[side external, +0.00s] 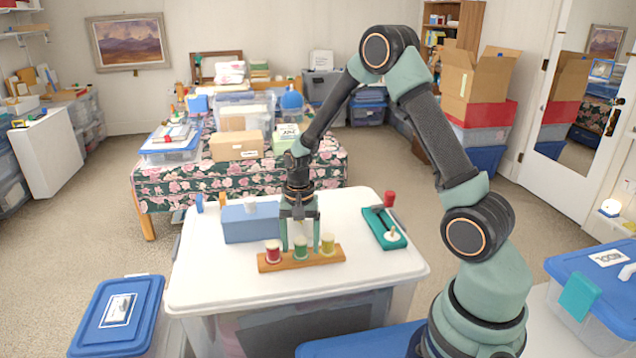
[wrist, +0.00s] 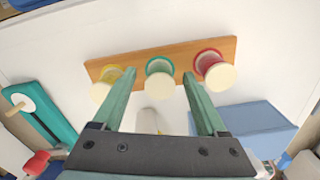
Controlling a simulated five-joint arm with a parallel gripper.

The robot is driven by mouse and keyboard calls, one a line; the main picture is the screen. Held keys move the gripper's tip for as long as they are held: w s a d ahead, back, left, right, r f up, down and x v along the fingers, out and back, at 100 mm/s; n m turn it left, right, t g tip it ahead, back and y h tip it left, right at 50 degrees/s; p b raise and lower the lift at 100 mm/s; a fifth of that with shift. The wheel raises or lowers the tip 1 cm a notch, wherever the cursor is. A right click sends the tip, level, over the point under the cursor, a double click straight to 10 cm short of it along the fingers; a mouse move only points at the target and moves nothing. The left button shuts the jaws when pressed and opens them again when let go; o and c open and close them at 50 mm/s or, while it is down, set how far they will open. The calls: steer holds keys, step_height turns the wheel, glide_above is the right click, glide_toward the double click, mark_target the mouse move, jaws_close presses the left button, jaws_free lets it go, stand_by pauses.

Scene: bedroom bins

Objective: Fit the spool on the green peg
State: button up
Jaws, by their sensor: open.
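A wooden board (side external: 291,261) on the white lid carries red, green and yellow upright pieces with cream round tops. The green piece (side external: 300,248) is in the middle; in the wrist view its green rim and cream top (wrist: 159,84) show. I cannot tell peg from spool there. My gripper (side external: 300,246) points down, open and empty, its fingers at the left and right of the green piece; contact is not visible. A pale cylinder (wrist: 148,121) shows between the fingers, behind the board, partly hidden by my gripper's palm; it may be a spool.
The red piece (side external: 273,251) and yellow piece (side external: 327,243) stand close beside my fingers. A blue box (side external: 245,224) sits behind left. The lid's front (side external: 340,285) is clear.

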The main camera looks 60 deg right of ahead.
step_height(320, 180, up, 12)
stand_by(0.6)
steer(key=shift+r, duration=0.1)
step_height(320, 180, up, 8)
steer(key=n+t, duration=0.3)
steer(key=n, duration=0.3)
glide_above(300, 247)
steer(key=s+a, duration=0.4)
steer(key=s+a+r+n+t, duration=0.2)
steer(key=s+a+n, duration=0.3)
steer(key=s+n, duration=0.1)
steer(key=shift+s+r+t, duration=0.15)
steer(key=shift+r+t, duration=0.05)
steer(key=shift+t, duration=0.1)
steer(key=shift+a, duration=0.1)
